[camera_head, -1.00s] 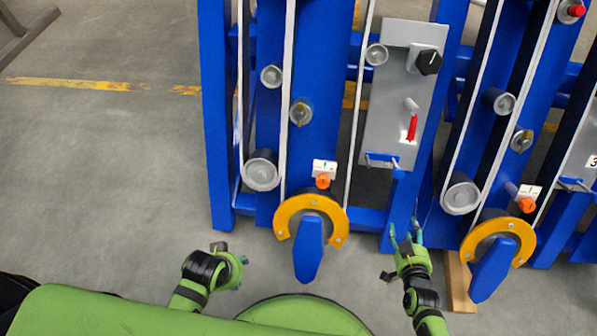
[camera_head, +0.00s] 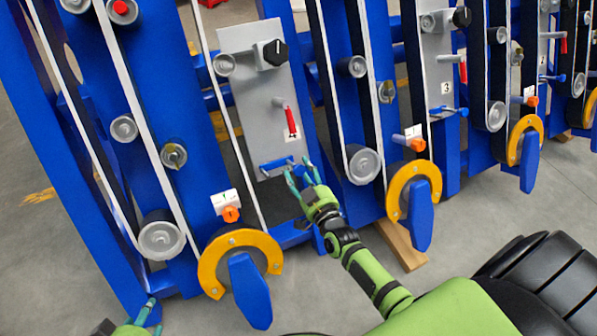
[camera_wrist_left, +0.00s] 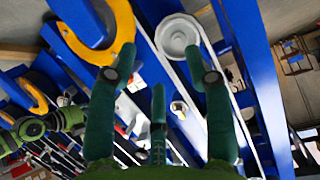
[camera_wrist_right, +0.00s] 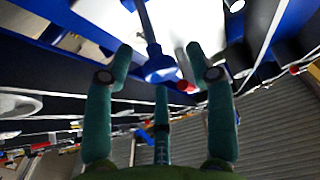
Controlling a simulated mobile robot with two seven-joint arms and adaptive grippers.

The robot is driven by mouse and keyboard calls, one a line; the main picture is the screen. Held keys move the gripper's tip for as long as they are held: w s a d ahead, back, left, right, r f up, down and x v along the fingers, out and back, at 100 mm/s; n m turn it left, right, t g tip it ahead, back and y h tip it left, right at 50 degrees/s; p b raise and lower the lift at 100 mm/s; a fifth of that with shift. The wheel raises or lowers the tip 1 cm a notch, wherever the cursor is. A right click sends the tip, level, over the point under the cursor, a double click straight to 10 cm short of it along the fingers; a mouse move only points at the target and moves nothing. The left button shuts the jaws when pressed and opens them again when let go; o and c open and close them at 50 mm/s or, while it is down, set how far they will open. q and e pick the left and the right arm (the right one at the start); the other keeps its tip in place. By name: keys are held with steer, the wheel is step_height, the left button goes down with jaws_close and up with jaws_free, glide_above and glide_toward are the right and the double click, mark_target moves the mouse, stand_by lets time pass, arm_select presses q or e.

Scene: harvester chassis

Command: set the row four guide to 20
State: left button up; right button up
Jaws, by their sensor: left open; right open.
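I cannot tell which unit is row four; the second panel's plate reads 3 (camera_head: 446,88), and the nearest panel's number is unreadable. The nearest grey panel (camera_head: 240,105) carries a black knob (camera_head: 271,53), a red lever (camera_head: 291,121) and a blue bar (camera_head: 277,163) at its foot. My right gripper (camera_head: 300,170) is open just beside that bar's right end. In the right wrist view a blue rod with a rounded end (camera_wrist_right: 160,68) shows between the open fingers, contact unclear. My left gripper (camera_head: 150,310) is open at the lower left, partly out of frame.
Yellow rings (camera_head: 214,271) with blue flaps (camera_head: 250,291) stick out at the units' feet. An orange knob (camera_head: 231,214) sits above the nearest ring. Rollers and white belts fill the blue frames. A wooden block (camera_head: 400,245) lies under the frame.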

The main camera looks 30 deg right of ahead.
arm_select(q)
steer(key=shift+w+d+r+t, duration=0.25)
steer(key=shift+w+r+t, duration=0.15)
steer(key=shift+w+r, duration=0.15)
steer(key=shift+w+d+r+t, duration=0.25)
steer(key=shift+w+r+t, duration=0.15)
steer(key=shift+w, duration=0.1)
arm_select(e)
steer(key=shift+w, duration=0.7)
jaws_close()
arm_select(q)
steer(key=shift+s+a+f+g, duration=0.3)
steer(key=shift+s+f+g, duration=0.2)
steer(key=shift+s, duration=0.15)
steer(key=shift+s+a+f+g, duration=0.3)
steer(key=shift+s+f+g, duration=0.15)
steer(key=shift+s+f, duration=0.15)
steer(key=shift+s+a+f+g, duration=0.3)
steer(key=shift+s+f+g, duration=0.15)
steer(key=shift+s, duration=0.2)
arm_select(e)
steer(key=shift+w+a+r, duration=0.1)
steer(key=shift+a, duration=0.4)
jaws_free()
